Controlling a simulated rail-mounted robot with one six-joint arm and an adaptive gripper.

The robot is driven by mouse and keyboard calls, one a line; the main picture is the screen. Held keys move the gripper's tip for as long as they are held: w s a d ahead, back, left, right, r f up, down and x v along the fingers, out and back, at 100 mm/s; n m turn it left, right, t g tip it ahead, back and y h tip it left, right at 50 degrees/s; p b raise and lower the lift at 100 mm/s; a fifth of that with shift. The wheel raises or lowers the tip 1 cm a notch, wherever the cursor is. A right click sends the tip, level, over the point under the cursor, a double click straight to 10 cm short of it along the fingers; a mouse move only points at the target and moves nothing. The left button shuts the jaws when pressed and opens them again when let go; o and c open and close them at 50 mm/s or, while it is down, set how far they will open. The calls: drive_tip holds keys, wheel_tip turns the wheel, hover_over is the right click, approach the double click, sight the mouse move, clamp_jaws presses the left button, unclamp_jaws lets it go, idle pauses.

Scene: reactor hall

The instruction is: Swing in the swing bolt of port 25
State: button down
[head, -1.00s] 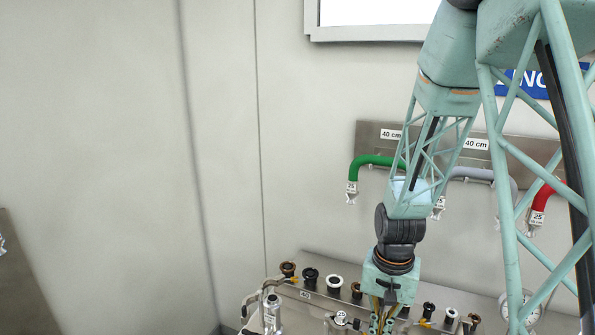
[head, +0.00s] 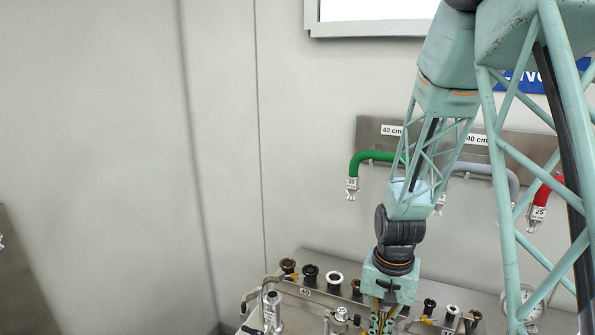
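My gripper (head: 382,323) hangs down over the bench at the bottom edge of the head view. Its fingertips are cut off by the picture edge, so I cannot see whether they are apart or hold anything. Below my wrist is the metal bench (head: 322,268) with a row of ports. No number 25 is readable on any port, and I cannot make out port 25 or its swing bolt. A 25 label shows on the end of the red hose (head: 541,205) on the wall at right.
A green hose (head: 377,157) and a grey hose (head: 485,172) hang on a wall rack (head: 376,133). Several black, brown and white-rimmed fittings line the bench's back, among them a white-rimmed one (head: 335,279). A silver fitting (head: 271,308) stands at left. A gauge (head: 527,303) is at right.

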drive_tip(key=shift+s+a, duration=0.1)
drive_tip(key=shift+a, duration=0.05)
drive_tip(key=shift+s+a, duration=0.35)
drive_tip(key=shift+a, duration=0.3)
drive_tip(key=shift+a+b, duration=0.2)
drive_tip(key=shift+b, duration=0.1)
drive_tip(key=shift+s+a, duration=0.25)
drive_tip(key=shift+a, duration=0.8)
idle(0.4)
drive_tip(key=shift+d+b, duration=0.3)
drive_tip(key=shift+d, duration=0.35)
drive_tip(key=shift+s, duration=0.1)
